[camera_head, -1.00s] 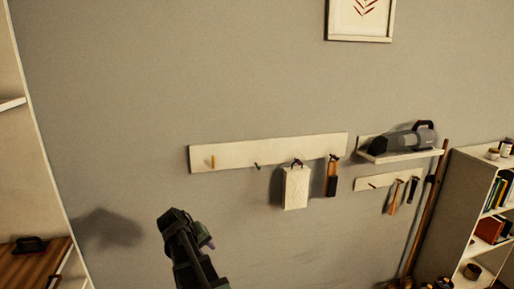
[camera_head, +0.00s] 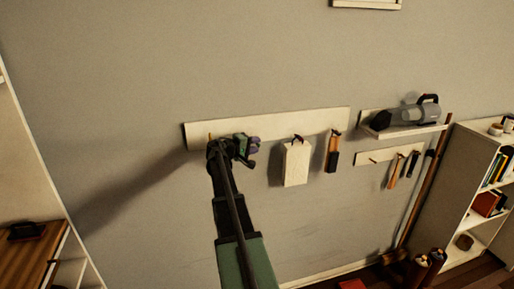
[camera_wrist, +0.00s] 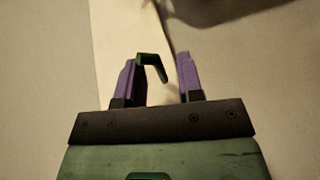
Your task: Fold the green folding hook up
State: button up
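The green folding hook (camera_wrist: 152,66) shows in the wrist view on the pale wall board (camera_wrist: 120,30). It juts out with its end bent, and sits between the two purple fingers of my gripper (camera_wrist: 156,80). There are visible gaps on both sides of the hook, wider on the right, so the fingers are open around it. In the head view my gripper (camera_head: 247,148) is in front of the board (camera_head: 315,121), and my arm hides the hook's place there.
A yellow hook (camera_head: 210,137) is just left of my gripper. A white hanging board (camera_head: 296,163) and an orange-and-black tool (camera_head: 332,152) hang to the right. A shelf (camera_head: 403,130) with a handheld vacuum is farther right.

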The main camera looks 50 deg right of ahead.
jog(key=shift+x, duration=0.85)
jog(key=shift+a, duration=0.1)
grip_shut()
